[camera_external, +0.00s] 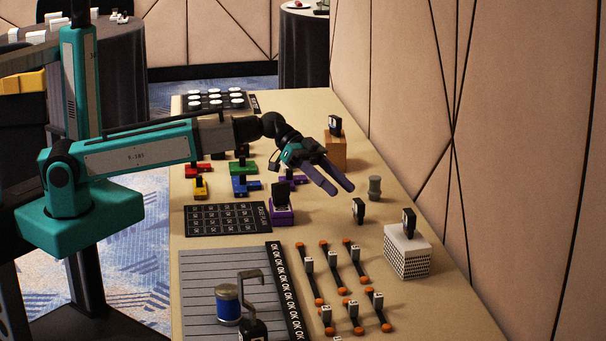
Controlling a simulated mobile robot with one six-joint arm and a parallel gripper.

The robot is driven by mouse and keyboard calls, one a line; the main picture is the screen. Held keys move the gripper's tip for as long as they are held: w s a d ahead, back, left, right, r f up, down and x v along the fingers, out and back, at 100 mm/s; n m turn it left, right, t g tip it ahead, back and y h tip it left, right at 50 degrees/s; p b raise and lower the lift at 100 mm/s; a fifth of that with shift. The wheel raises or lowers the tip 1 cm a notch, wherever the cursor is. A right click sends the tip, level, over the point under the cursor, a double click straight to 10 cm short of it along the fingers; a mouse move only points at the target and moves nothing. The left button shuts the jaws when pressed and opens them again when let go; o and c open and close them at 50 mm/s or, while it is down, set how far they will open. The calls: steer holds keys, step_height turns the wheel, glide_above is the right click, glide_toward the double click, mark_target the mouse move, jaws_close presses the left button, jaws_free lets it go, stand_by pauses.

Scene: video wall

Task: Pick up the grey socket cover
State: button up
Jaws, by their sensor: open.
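A small grey, spool-shaped piece (375,188) stands upright on the tan table, right of my gripper; it may be the grey socket cover, but I cannot tell for sure. My gripper (342,187) reaches over the table from the left, its two purple fingers open and angled down to the right. Nothing shows between the fingers. In the picture the fingertips are a short way left of the grey piece and apart from it. Their height above the table is hard to judge.
A white perforated block (408,258) carries a black-and-white piece (409,222); a similar piece (358,210) stands nearby. A wooden block (334,154) is behind my gripper. Several orange-ended bars (355,262), a dark card grid (228,218) and a blue can (228,303) lie in front.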

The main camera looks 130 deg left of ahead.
mark_target(371, 182)
steer(key=s+a+f+y, duration=0.1)
steer(key=s+a, duration=0.3)
steer(key=a, duration=0.4)
steer(key=s+a+f+n+y, duration=0.1)
steer(key=s+a+f+y, duration=0.1)
steer(key=a, duration=0.6)
steer(key=s+a+f+y+p, duration=0.1)
steer(key=s+a+f, duration=0.2)
steer(key=s+a, duration=0.4)
steer(key=shift+a+f+n+y, duration=0.15)
steer(key=shift+a+n+y, duration=0.2)
steer(key=shift+a, duration=0.25)
steer(key=shift+w, duration=0.1)
steer(key=shift+p+x, duration=0.55)
steer(key=shift+x, duration=3.75)
steer(key=shift+w, duration=0.1)
steer(key=shift+w+a+f+p, duration=0.15)
steer(key=shift+w+p, duration=0.15)
steer(key=shift+w, duration=0.55)
steer(key=shift+w+a+f+p, duration=0.15)
steer(key=shift+w+p, duration=0.1)
steer(key=shift+w, duration=0.6)
steer(key=shift+x, duration=0.8)
